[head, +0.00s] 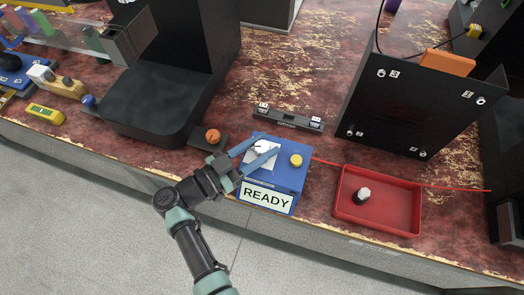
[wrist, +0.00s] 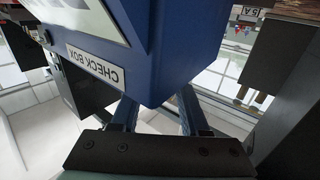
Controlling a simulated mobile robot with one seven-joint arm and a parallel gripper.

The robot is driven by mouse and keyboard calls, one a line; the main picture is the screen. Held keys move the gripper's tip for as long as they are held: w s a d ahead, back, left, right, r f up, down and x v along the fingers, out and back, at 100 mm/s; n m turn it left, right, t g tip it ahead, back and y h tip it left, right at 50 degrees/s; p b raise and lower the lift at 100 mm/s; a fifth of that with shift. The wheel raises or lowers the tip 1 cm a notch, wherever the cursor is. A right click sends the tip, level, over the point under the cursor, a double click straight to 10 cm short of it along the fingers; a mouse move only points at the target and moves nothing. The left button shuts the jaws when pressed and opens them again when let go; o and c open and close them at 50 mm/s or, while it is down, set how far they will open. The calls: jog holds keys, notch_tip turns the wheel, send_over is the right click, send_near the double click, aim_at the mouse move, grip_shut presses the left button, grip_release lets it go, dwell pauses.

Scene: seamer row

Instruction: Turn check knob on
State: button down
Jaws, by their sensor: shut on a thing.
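The blue check box (head: 287,178) stands near the table's front edge in the head view, with a READY label on its front. A pale knob (head: 260,147) sits on a white plate on its top. My gripper (head: 267,144) reaches over the box from the left, its two blue fingers on either side of this knob, shut on it. The knob's pointing direction is too small to tell. In the wrist view the check box (wrist: 180,45) shows its upside-down CHECK BOX label; the fingertips and knob are hidden behind the box.
A yellow knob (head: 295,160) is on the box's right side. An orange knob (head: 212,136) is just left of my gripper. A red tray (head: 410,215) with a black-and-white knob stands right. A black bracket (head: 288,118) lies behind, and a black panel (head: 425,100) stands back right.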

jog(key=m+g+b, duration=0.1)
jog(key=m+g+h+b, duration=0.1)
jog(key=g+h+b, duration=0.1)
jog(key=shift+a+f+m+g, duration=0.1)
jog(key=shift+f+m+g, duration=0.15)
jog(key=shift+m+g, duration=0.15)
jog(key=shift+r+m+g+h+b, duration=0.15)
jog(key=shift+m+g+h+b, duration=0.35)
jog(key=shift+g+b, duration=0.4)
jog(key=shift+c, duration=2.1)
grip_release()
jog(key=shift+r, duration=0.1)
jog(key=b+v, duration=0.2)
jog(key=v, duration=1)
jog(key=shift+a, duration=0.4)
jog(key=shift+r, duration=0.15)
